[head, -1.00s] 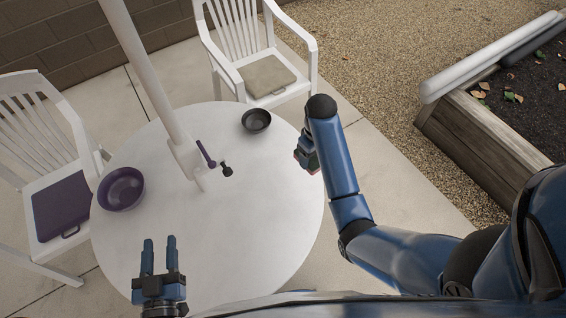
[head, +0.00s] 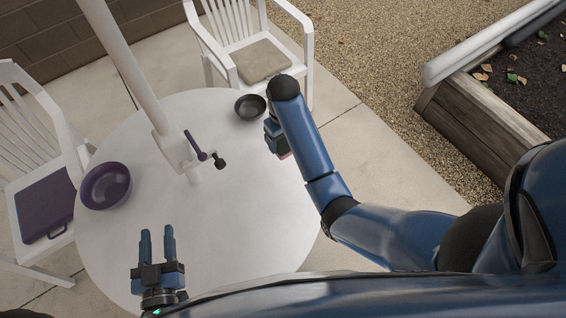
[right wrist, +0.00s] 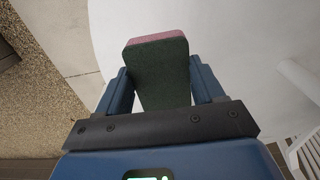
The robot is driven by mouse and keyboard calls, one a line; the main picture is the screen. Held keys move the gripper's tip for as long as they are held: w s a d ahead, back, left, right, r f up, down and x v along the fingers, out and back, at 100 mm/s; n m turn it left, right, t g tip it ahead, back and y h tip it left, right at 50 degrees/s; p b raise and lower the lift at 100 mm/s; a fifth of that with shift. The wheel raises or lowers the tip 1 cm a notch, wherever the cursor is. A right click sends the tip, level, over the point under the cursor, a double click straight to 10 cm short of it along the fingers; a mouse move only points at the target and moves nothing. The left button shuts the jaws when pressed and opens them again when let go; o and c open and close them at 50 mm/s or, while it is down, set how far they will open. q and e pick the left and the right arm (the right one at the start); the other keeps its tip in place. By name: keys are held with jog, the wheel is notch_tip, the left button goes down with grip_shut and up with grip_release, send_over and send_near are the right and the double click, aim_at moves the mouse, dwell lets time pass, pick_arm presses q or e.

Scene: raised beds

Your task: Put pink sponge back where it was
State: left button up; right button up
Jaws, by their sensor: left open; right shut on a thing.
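The pink sponge (right wrist: 157,70) shows in the right wrist view as a block with a dark green face and a pink layer along its far edge. My right gripper (right wrist: 160,85) is shut on it, with one blue finger on each side. In the head view my right gripper (head: 274,138) hangs over the right edge of the round white table (head: 230,210), mostly hidden behind its own arm; only a sliver of the sponge shows there. My left gripper (head: 157,243) is open and empty above the table's front left part.
A purple bowl (head: 106,186) stands at the table's left edge and a dark bowl (head: 250,107) at its back. A white pole (head: 130,70) with a purple-handled clamp (head: 196,146) rises from the table. White chairs stand behind and left. The table's middle and right are clear.

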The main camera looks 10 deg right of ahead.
aim_at(283, 149)
jog(key=f, duration=0.4)
jog(key=shift+s+f, duration=0.2)
jog(key=shift+s, duration=0.05)
jog(key=shift+f, duration=2.7)
jog(key=shift+f, duration=0.1)
jog(key=o, duration=0.9)
jog(key=shift+o, duration=0.2)
